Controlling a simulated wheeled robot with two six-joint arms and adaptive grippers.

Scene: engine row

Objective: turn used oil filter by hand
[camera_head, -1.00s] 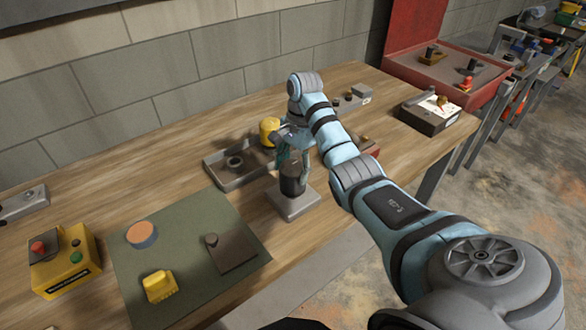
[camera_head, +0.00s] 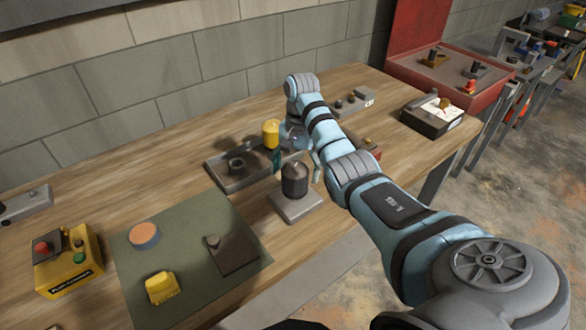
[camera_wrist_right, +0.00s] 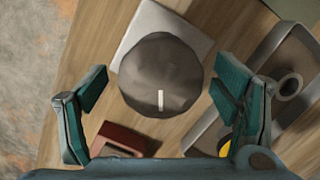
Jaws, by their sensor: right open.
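The used oil filter (camera_head: 294,180) is a dark, upright cylinder on a light grey square base (camera_head: 297,206) near the front edge of the bench. In the right wrist view its round top (camera_wrist_right: 160,70) faces me and carries a short white mark. My right gripper (camera_head: 297,162) is at the filter's upper part. In the wrist view its teal fingers (camera_wrist_right: 160,90) are spread apart, one on each side of the filter top, with visible gaps. It holds nothing. The palm is partly hidden by my arm in the head view. My left gripper is not in view.
A grey tray (camera_head: 222,179) with a dark ring and a yellow cylinder (camera_head: 271,133) stand behind the filter. A green mat (camera_head: 187,218) with a yellow block (camera_head: 160,287) lies left. A yellow button box (camera_head: 62,266) is further left. A red-edged block (camera_wrist_right: 121,139) is near one finger.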

